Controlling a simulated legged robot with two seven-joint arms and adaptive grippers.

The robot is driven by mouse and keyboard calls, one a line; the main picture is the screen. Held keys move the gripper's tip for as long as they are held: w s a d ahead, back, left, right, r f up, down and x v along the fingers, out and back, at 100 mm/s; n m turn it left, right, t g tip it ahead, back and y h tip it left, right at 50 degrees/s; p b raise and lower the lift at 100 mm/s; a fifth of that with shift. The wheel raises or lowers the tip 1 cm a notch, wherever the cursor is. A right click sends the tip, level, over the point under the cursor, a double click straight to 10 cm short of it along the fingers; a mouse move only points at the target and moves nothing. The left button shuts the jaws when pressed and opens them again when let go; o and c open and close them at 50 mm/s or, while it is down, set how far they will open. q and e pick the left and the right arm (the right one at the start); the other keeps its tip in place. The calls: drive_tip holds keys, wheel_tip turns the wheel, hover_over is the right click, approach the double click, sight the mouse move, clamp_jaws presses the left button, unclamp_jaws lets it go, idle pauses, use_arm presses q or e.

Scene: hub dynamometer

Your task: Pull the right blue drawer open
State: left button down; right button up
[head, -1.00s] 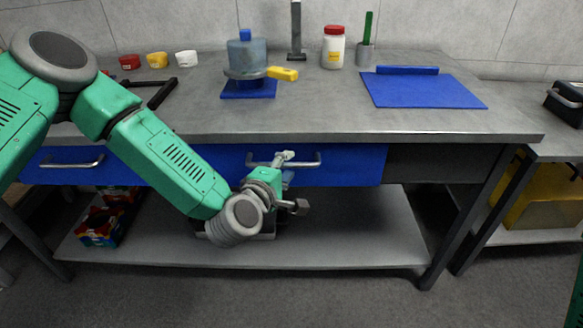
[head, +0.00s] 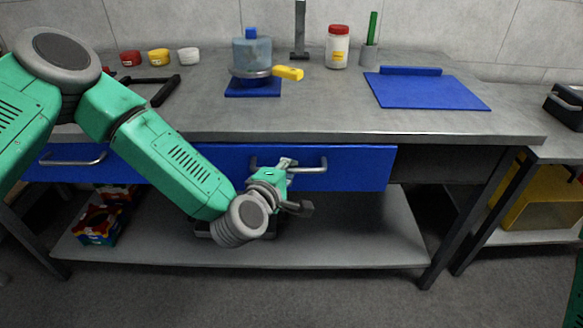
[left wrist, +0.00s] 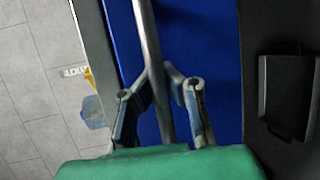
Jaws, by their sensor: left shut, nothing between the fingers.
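The right blue drawer (head: 345,170) sits under the workbench, its front standing slightly out from the frame. Its metal bar handle (head: 312,169) runs across the front. My left gripper (head: 286,163) is at the left part of this handle. In the left wrist view the handle (left wrist: 148,40) runs down between the two fingers of my gripper (left wrist: 161,80), with the blue drawer front (left wrist: 215,75) behind. The gripper is shut with nothing gripped between its fingers; the exact contact with the bar is unclear. My right gripper is out of view.
A left blue drawer has its own handle (head: 72,160). The benchtop (head: 330,118) carries a pot-like vessel (head: 252,58), a white jar (head: 338,47) and a blue board (head: 427,90). A lower shelf (head: 350,235) lies beneath. The floor in front is clear.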

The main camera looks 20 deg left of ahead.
use_arm(q)
drive_tip(key=c, duration=1.8)
unclamp_jaws()
drive_tip(key=shift+s+a+r+y, duration=0.15)
drive_tip(key=shift+s+a+y, duration=0.15)
drive_tip(key=shift+s, duration=0.1)
drive_tip(key=shift+o, duration=1.2)
drive_tip(key=shift+d+r, duration=0.15)
drive_tip(key=shift+d, duration=0.1)
drive_tip(key=shift+w+f, duration=0.2)
drive_tip(key=shift+f, duration=0.15)
drive_tip(key=shift+s+a+r, duration=0.15)
drive_tip(key=shift+s+a, duration=0.15)
drive_tip(key=shift+s, duration=0.2)
drive_tip(key=v, duration=1)
drive_tip(key=shift+s, duration=0.45)
